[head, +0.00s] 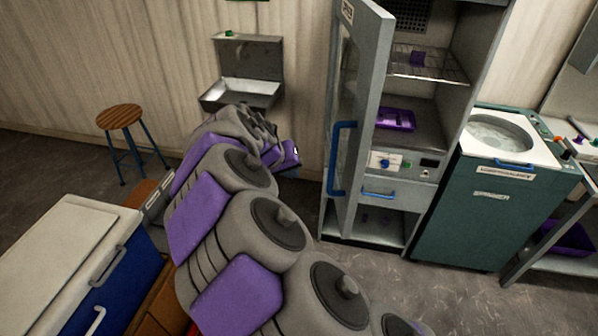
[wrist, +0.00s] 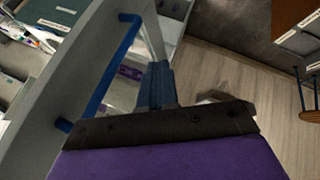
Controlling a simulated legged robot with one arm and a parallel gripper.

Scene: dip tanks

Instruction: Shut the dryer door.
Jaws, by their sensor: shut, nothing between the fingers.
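The dryer (head: 455,90) is a tall grey cabinet at the back, right of centre in the head view. Its door (head: 362,95) stands open, swung out toward me at the cabinet's left side, with a glass pane and a blue bar handle (head: 341,158). In the wrist view the door (wrist: 85,75) and its handle (wrist: 98,92) fill the left part. My gripper (wrist: 160,88) shows its blue fingers shut and empty, beside the handle in that view; I cannot tell whether they touch the door. In the head view my arm mostly hides the gripper.
Inside the dryer are a wire shelf (head: 428,66) and a purple tray (head: 396,119). A green top-opening tank (head: 490,195) stands right of the dryer. A wall sink (head: 240,92), a stool (head: 120,117) and a blue chest (head: 75,260) are to the left. Grey floor lies before the dryer.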

